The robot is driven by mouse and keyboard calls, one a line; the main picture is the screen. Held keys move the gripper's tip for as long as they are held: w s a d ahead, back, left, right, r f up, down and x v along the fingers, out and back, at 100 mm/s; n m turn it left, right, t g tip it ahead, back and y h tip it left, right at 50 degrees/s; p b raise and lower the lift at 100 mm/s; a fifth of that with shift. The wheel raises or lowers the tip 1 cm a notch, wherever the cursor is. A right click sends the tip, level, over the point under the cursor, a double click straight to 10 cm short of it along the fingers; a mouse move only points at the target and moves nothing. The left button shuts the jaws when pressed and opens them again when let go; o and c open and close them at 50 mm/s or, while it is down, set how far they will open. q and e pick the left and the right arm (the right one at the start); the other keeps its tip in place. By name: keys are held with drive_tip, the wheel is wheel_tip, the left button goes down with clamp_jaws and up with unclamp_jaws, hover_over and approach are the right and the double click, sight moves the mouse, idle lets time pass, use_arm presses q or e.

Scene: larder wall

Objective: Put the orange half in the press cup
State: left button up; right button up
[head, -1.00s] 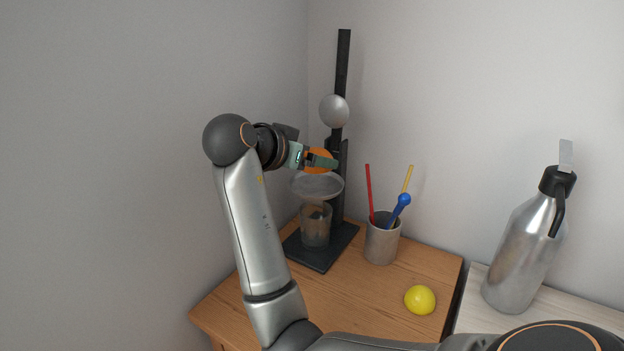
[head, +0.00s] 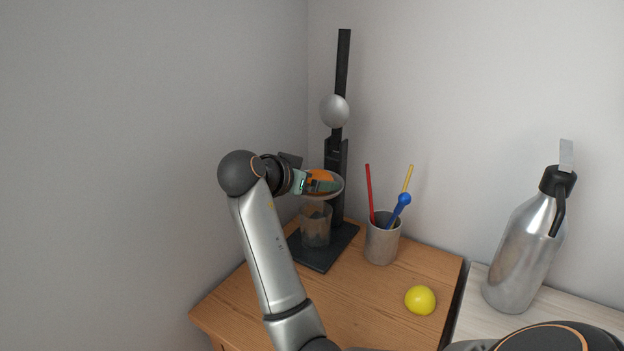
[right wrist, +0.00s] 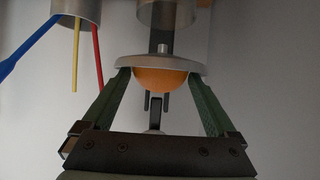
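The orange half (head: 322,177) is at the press cup (head: 339,190), a shallow grey dish on the dark press stand. My right gripper (head: 320,186) has its fingers on either side of the orange half, low at the dish. In the right wrist view the picture is upside down: the orange half (right wrist: 160,81) shows its rounded side between the green fingertips (right wrist: 160,73), which look pressed against its edges. The dish (right wrist: 160,62) lies directly beyond it. Whether the orange half rests on the dish is hard to tell. My left gripper is not in view.
A clear glass (head: 316,226) stands under the dish on the press base (head: 322,257). A grey ball (head: 335,111) is on the post above. A grey cup (head: 382,242) with coloured sticks, a yellow ball (head: 420,300) and a metal bottle (head: 522,250) stand to the right.

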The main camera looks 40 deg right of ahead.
drive_tip(key=shift+r, duration=0.2)
drive_tip(key=v, duration=1.2)
